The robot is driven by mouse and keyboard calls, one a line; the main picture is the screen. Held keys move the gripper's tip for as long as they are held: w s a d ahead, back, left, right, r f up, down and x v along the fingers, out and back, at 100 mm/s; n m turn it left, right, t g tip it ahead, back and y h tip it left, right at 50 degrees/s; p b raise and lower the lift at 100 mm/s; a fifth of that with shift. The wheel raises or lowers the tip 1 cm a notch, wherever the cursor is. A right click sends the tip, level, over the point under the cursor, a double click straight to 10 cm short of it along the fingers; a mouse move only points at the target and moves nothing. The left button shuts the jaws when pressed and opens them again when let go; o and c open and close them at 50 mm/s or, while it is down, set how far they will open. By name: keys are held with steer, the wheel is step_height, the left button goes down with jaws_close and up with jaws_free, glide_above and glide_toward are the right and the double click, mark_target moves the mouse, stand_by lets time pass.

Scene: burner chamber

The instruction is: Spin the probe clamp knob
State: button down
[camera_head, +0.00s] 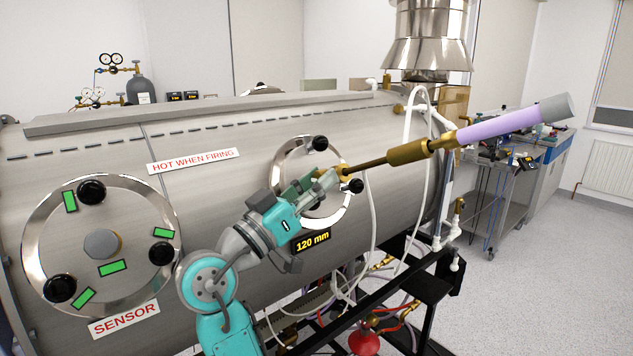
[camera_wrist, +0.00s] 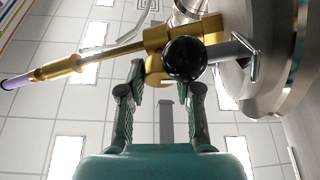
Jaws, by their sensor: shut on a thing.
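A long probe with a brass shaft and a lilac sleeve (camera_head: 500,127) slopes up to the right from the round flange (camera_head: 285,158) on the steel chamber. Its brass clamp shows in the wrist view (camera_wrist: 180,34), with a glossy black ball knob (camera_wrist: 185,59) in front of it. My gripper (camera_head: 326,182) is at the flange, by the probe's inner end. In the wrist view its two fingers (camera_wrist: 166,80) are shut on a brass clamp piece (camera_wrist: 155,70) below and left of the black ball. The ball partly covers the clamp, and the exact contact is hard to see.
The "120 mm" display (camera_head: 312,241) is just below my gripper. The sensor flange (camera_head: 45,225) with black knobs is at left. A white hose (camera_head: 371,235) hangs right of the gripper, above a black frame (camera_head: 400,258). A steel cart (camera_head: 497,205) stands at right.

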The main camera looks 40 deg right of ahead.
steer(key=shift+m+g, duration=1)
steer(key=shift+m, duration=1)
steer(key=c, duration=0.8)
jaws_free()
